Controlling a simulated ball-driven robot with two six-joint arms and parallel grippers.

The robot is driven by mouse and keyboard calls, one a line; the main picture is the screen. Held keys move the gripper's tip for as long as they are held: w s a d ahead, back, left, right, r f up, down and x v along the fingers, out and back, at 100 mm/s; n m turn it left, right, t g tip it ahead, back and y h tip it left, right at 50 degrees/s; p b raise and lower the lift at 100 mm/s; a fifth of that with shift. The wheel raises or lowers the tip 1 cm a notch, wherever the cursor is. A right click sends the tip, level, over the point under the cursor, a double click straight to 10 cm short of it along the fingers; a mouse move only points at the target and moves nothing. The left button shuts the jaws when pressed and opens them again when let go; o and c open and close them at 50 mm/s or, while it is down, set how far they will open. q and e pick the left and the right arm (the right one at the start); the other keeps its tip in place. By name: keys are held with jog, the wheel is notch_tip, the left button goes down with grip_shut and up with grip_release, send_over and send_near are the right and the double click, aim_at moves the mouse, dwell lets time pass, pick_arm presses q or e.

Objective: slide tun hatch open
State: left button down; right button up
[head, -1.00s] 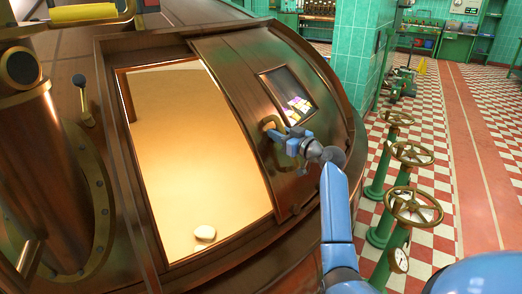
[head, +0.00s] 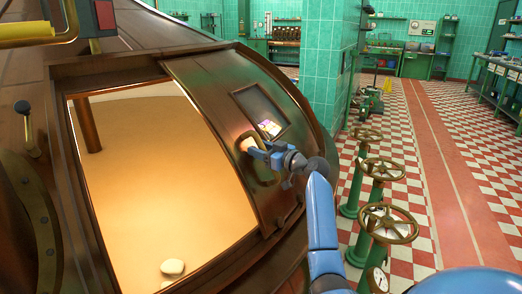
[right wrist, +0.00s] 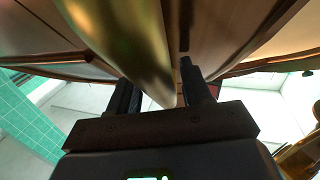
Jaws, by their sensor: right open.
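The copper tun hatch (head: 205,120) is a curved sliding panel with a small dark window (head: 260,110) and a brass handle (head: 264,174). It stands to the right of a wide opening (head: 160,180) that shows golden liquid inside. My right gripper (head: 258,150) is at the handle. In the right wrist view the brass handle (right wrist: 125,45) passes between the two dark fingers of my right gripper (right wrist: 158,85), which are open around it. I cannot tell whether either finger touches it. My left gripper is out of view.
Green valve stands with brass handwheels (head: 388,222) rise to the right of the tun. A green tiled pillar (head: 322,70) stands behind it. A checkered floor with a red strip (head: 440,160) is open farther right.

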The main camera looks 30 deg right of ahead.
jog(key=shift+s+d, duration=0.1)
jog(key=shift+s, duration=0.35)
jog(key=p+v, duration=0.1)
jog(key=v, duration=0.9)
jog(key=shift+p, duration=0.3)
